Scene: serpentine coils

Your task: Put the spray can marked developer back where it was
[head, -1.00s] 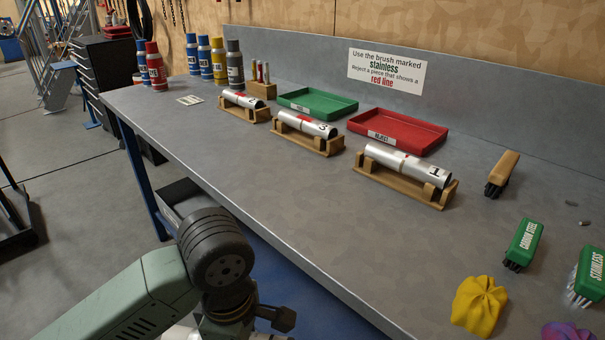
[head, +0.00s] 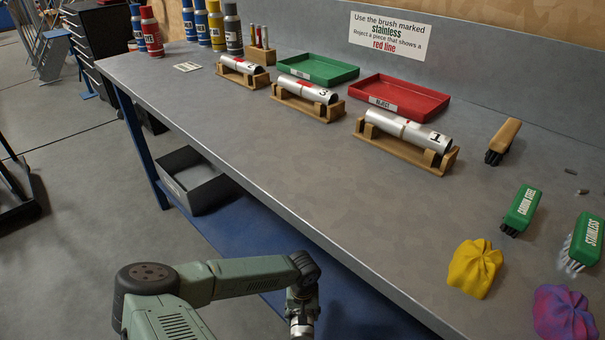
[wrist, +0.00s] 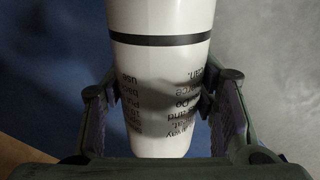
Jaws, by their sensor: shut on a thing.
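In the wrist view a white can (wrist: 160,18) with a black band and small upside-down black print stands between the fingers of my gripper (wrist: 163,105). The gripper is shut on its sides. The print is only partly legible, and I cannot read the word developer on it. In the head view my arm reaches low in front of the bench, and the gripper and can are cut off by the bottom edge. A row of spray cans stands at the bench's far left end: red (head: 152,36), blue (head: 202,24), yellow (head: 217,32) and grey (head: 233,34).
The bench (head: 290,160) also holds a white card (head: 187,67), cylinders on wooden cradles (head: 400,150), a green tray (head: 318,75), a red tray (head: 410,113), brushes (head: 520,210) and yellow (head: 474,268) and purple (head: 564,312) cloths. A grey bin (head: 200,190) sits below.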

